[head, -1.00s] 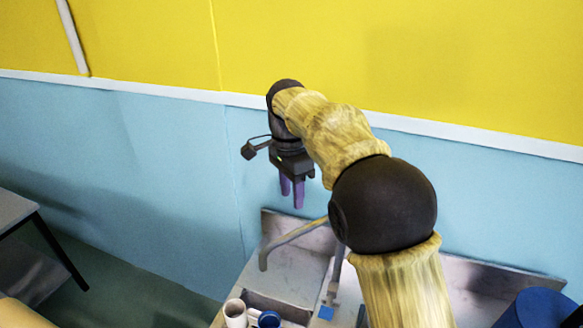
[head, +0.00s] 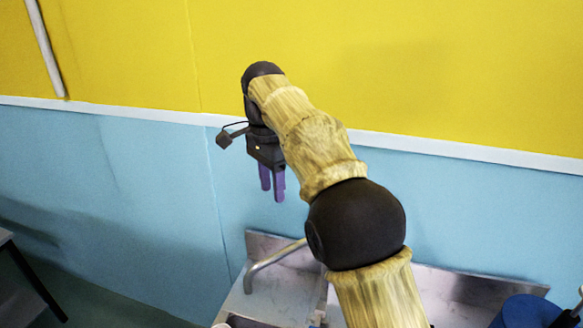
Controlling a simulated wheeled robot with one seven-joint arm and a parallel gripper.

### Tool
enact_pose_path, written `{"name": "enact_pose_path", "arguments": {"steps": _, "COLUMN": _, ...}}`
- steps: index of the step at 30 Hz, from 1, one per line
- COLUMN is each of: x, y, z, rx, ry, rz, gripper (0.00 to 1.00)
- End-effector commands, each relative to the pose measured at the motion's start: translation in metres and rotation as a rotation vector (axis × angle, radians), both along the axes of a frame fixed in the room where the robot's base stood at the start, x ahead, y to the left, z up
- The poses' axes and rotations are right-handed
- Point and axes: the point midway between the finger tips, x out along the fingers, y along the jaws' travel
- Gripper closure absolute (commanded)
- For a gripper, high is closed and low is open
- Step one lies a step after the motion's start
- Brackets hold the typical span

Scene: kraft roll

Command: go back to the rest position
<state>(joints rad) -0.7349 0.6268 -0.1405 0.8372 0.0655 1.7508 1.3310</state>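My gripper (head: 272,186) hangs with its purple fingers pointing down, in front of the blue wall and above the sink unit. A small gap shows between the two fingers, with nothing between them. My arm reaches up from the lower right and bends down to the gripper. The gripper touches nothing that I can see.
The metal sink unit (head: 450,292) with a bent tap (head: 270,262) is below my gripper and arm. A dark blue round container (head: 525,312) stands at the lower right. A table edge (head: 6,238) shows at the far left. The wall (head: 130,190) rises behind.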

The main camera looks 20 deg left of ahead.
Motion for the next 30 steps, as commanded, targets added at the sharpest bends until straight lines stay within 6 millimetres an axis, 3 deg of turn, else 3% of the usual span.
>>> {"name": "enact_pose_path", "arguments": {"steps": 4, "x": 0.002, "y": -0.004, "z": -0.003, "rx": 0.002, "ry": 0.0, "rz": 0.003, "gripper": 0.6}}
{"name": "enact_pose_path", "arguments": {"steps": 8, "x": 0.011, "y": -0.022, "z": -0.017, "rx": 0.015, "ry": -0.005, "rz": 0.027, "gripper": 0.6}}
{"name": "enact_pose_path", "arguments": {"steps": 13, "x": 0.026, "y": -0.067, "z": -0.051, "rx": 0.044, "ry": -0.024, "rz": 0.092, "gripper": 0.6}}
{"name": "enact_pose_path", "arguments": {"steps": 19, "x": 0.031, "y": -0.125, "z": -0.095, "rx": 0.07, "ry": -0.06, "rz": 0.191, "gripper": 0.6}}
{"name": "enact_pose_path", "arguments": {"steps": 25, "x": 0.019, "y": -0.184, "z": -0.14, "rx": 0.078, "ry": -0.102, "rz": 0.292, "gripper": 0.6}}
{"name": "enact_pose_path", "arguments": {"steps": 30, "x": -0.004, "y": -0.229, "z": -0.179, "rx": 0.075, "ry": -0.14, "rz": 0.381, "gripper": 0.6}}
